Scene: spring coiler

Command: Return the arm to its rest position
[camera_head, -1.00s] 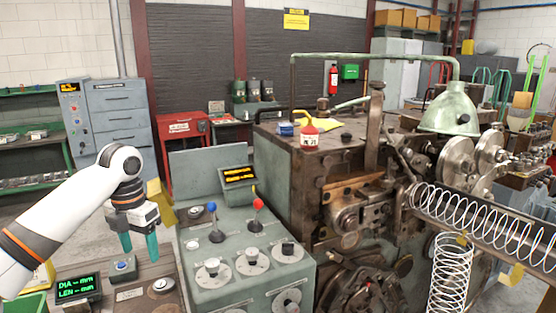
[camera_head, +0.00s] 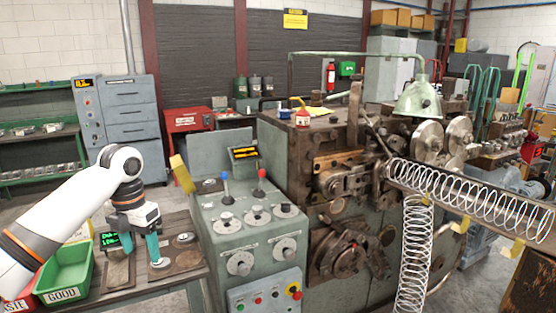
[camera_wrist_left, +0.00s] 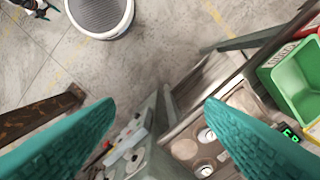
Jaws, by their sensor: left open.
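My left arm (camera_head: 65,215) comes in from the left in the head view, bent at the elbow, with its gripper pointing down. My left gripper (camera_head: 134,246) has two teal fingers set apart with nothing between them. It shows in front of the side table (camera_head: 185,285), left of the green control console (camera_head: 240,228). In the left wrist view the open fingers (camera_wrist_left: 158,104) frame floor, console and table edge.
A green GOOD bin (camera_head: 68,270) and a red bin (camera_head: 22,300) stand at the table's left. The console has blue and red levers (camera_head: 262,175). The coiling machine (camera_head: 340,200) and wire springs (camera_head: 470,200) fill the right. Floor is bare behind the table.

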